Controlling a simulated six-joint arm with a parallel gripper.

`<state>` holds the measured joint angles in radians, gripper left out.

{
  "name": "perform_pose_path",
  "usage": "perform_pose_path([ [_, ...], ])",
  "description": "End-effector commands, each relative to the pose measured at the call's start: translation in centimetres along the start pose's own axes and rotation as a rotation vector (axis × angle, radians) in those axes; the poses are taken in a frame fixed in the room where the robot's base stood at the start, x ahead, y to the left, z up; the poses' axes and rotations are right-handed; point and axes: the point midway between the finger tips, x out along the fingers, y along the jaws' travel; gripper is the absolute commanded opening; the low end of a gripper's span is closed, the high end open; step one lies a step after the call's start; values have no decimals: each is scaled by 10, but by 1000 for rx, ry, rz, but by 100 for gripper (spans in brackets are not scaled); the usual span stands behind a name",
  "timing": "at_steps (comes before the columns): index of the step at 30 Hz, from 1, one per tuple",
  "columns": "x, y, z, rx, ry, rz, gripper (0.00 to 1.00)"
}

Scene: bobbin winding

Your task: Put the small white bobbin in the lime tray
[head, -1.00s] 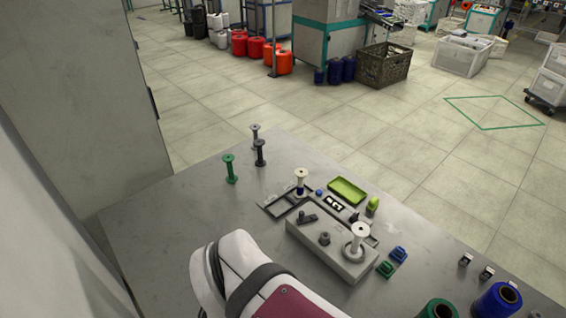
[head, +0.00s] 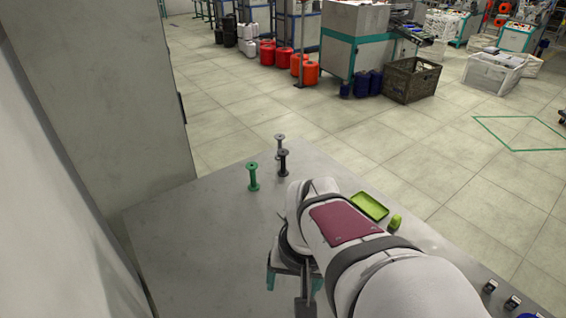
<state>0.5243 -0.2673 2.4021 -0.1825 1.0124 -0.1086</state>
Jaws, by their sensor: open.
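The lime tray (head: 368,207) lies on the grey table, just beyond my arm, and looks empty. No white bobbin shows now. My arm covers the part of the table where the earlier head view showed two white-flanged bobbins, one with blue on it. My gripper (head: 294,283) hangs at the lower middle, left of and nearer than the tray. Its teal-tipped fingers are apart, with nothing visible between them.
Green (head: 253,177), black (head: 284,162) and grey (head: 279,146) bobbins stand upright at the table's far left. A small lime object (head: 394,222) is beside the tray. The table's left part (head: 200,240) is clear. My arm hides the winding unit.

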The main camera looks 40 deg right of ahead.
Motion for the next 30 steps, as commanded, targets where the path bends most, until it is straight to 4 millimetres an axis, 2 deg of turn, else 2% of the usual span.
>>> perform_pose_path([
  [1,4,31,-31,76,53,25,75],
  [3,4,78,-70,154,142,66,75],
  [6,3,137,-100,233,229,125,75],
  [9,1,172,-112,272,274,163,75],
  [11,1,181,-114,280,285,173,75],
  [14,4,184,-116,280,289,176,75],
  [30,49,192,-127,281,285,173,75],
])
